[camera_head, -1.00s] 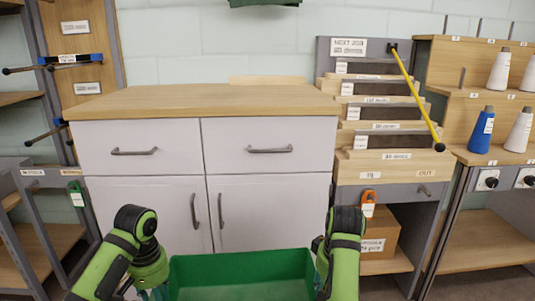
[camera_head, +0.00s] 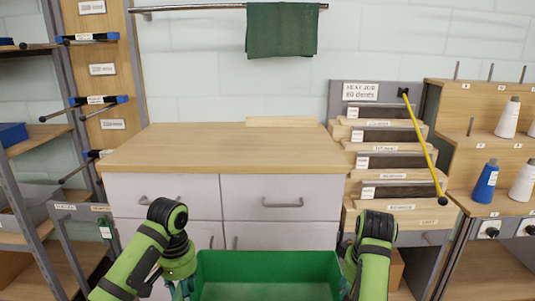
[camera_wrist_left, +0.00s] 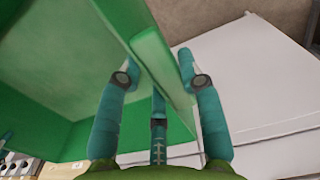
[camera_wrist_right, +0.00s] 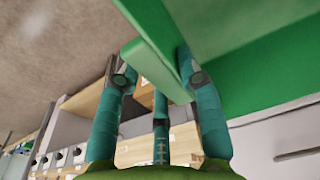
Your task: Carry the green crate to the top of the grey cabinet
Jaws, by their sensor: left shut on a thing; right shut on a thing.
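The green crate (camera_head: 268,258) is held in front of the grey cabinet (camera_head: 270,198), at the bottom of the head view. Its near part is cut off by the frame. The cabinet's wooden top (camera_head: 200,150) is bare but for a thin board at its back edge. In the head view, both gripper tips are mostly hidden behind my arms.
A stepped wooden rack (camera_head: 385,165) with a yellow rod (camera_head: 422,145) stands right of the cabinet, close to its top. Shelves with cones (camera_head: 486,182) are further right. Left are shelves with pegs. A green cloth (camera_head: 282,30) hangs on a wall rail.

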